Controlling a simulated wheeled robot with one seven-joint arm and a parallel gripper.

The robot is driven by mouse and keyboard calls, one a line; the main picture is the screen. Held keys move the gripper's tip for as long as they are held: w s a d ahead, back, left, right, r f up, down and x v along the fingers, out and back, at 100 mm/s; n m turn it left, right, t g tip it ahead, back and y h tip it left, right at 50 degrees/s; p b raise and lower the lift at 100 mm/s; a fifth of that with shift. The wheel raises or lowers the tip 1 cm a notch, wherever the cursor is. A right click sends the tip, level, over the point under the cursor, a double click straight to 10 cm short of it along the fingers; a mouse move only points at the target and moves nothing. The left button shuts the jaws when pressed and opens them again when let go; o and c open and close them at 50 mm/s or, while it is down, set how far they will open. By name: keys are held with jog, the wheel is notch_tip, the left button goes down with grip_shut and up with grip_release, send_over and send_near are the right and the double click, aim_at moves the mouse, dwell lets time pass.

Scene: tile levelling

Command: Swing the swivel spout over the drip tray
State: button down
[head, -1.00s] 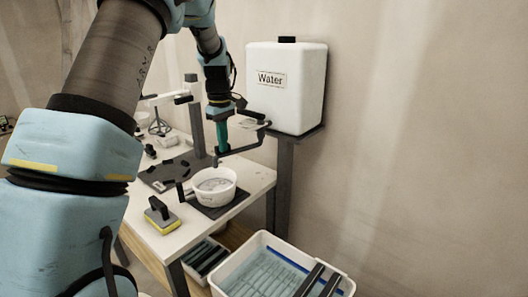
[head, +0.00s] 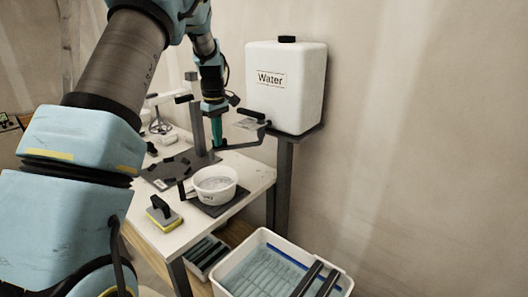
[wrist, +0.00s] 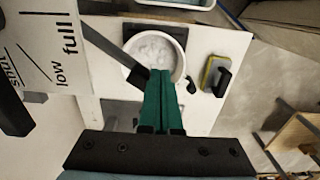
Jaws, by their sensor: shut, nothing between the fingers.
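The dark swivel spout (head: 243,143) reaches out leftward from below the white water tank (head: 286,85). In the wrist view the spout (wrist: 115,48) crosses to the fingertips, its end close beside them; contact is not certain. My gripper (head: 216,143) has green fingers pointing down at the spout's outer end. It also shows in the wrist view (wrist: 160,73), fingers shut together and empty. The dark flat plate under the white bowl (head: 214,184), seemingly the drip tray (head: 222,208), lies on the table in front of the spout. The bowl hides most of it.
A yellow-and-black sponge float (head: 163,214) lies left of the bowl. Behind it is a grey plate with black pieces (head: 168,173). A post (head: 197,127) stands near my gripper. A white tub (head: 280,270) is below, right of the table.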

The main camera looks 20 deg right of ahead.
jog(key=shift+w+p, duration=0.75)
jog(key=shift+w, duration=0.4)
jog(key=shift+s+d+r+p, duration=0.15)
jog(key=shift+r+p, duration=0.3)
jog(key=shift+r, duration=0.25)
jog(key=shift+s+d+r+p, duration=0.1)
jog(key=shift+r+p, duration=0.35)
jog(key=shift+r, duration=0.25)
jog(key=r, duration=0.4)
jog(key=shift+s+d+r, duration=0.1)
jog(key=shift+s, duration=0.2)
jog(key=s+a+f+m+b, duration=0.25)
jog(key=s+a, duration=0.75)
jog(key=a, duration=0.5)
jog(key=s+a+f+m+b, duration=0.1)
jog(key=s+a, duration=0.3)
jog(key=s, duration=0.4)
jog(key=s+a+f+m+t+b, duration=0.1)
jog(key=s+a+f+m, duration=0.2)
jog(key=s, duration=0.5)
jog(key=shift+s+a+f+t+b, duration=0.2)
jog(key=shift+a+f+t+b, duration=0.1)
jog(key=shift+a, duration=0.45)
